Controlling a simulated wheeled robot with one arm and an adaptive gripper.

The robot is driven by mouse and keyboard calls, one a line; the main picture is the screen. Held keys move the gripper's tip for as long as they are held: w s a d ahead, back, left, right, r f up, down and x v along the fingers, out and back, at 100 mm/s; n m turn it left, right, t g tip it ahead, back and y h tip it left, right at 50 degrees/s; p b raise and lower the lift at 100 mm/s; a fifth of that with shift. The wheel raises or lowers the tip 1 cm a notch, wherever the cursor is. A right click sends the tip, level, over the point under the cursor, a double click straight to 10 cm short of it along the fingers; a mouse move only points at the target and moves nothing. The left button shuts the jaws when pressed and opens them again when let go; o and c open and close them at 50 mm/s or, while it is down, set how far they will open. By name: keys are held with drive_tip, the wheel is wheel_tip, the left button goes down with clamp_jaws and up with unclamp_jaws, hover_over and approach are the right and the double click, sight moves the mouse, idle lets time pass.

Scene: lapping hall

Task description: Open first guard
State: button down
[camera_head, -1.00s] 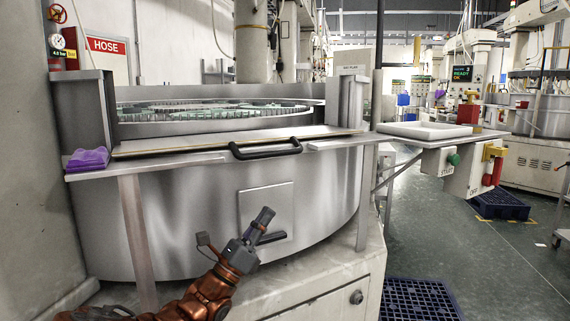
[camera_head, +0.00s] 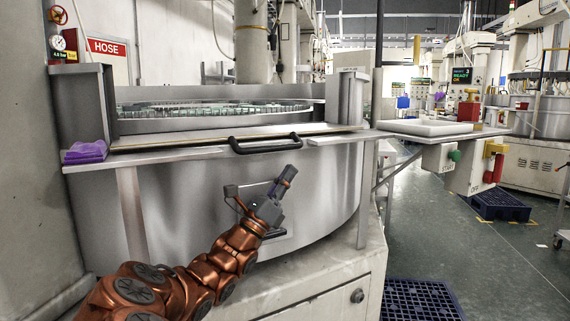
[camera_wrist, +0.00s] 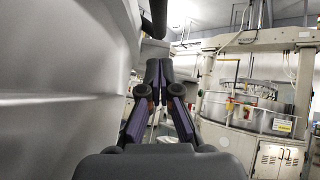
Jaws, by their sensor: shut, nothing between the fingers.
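The guard (camera_head: 190,143) is a low steel panel across the front opening of the large round steel machine at left. A black bar handle (camera_head: 266,150) is fixed on its front edge. The panel lies flat across the front. My gripper (camera_head: 291,170) is shut and empty, pointing up, in front of the tub wall and below the right part of the handle, apart from it in the picture. In the wrist view my closed fingers (camera_wrist: 159,68) point ahead. A dark bar (camera_wrist: 158,18) above them may be the handle; I cannot be sure.
A purple cloth (camera_head: 86,151) lies on the left ledge. At right a shelf holds a white tray (camera_head: 425,128), with a control box with a green button (camera_head: 455,155) under it. Blue pallets (camera_head: 418,299) lie on the floor. The aisle at right is open.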

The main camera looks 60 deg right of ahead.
drive_tip(key=shift+w+d+r+b, duration=0.1)
drive_tip(key=shift+w+r+b, duration=0.1)
drive_tip(key=shift+r, duration=0.75)
drive_tip(key=shift+w+r+b, duration=0.2)
drive_tip(key=shift+r, duration=0.7)
drive_tip(key=shift+r+p, duration=0.15)
drive_tip(key=shift+p, duration=0.15)
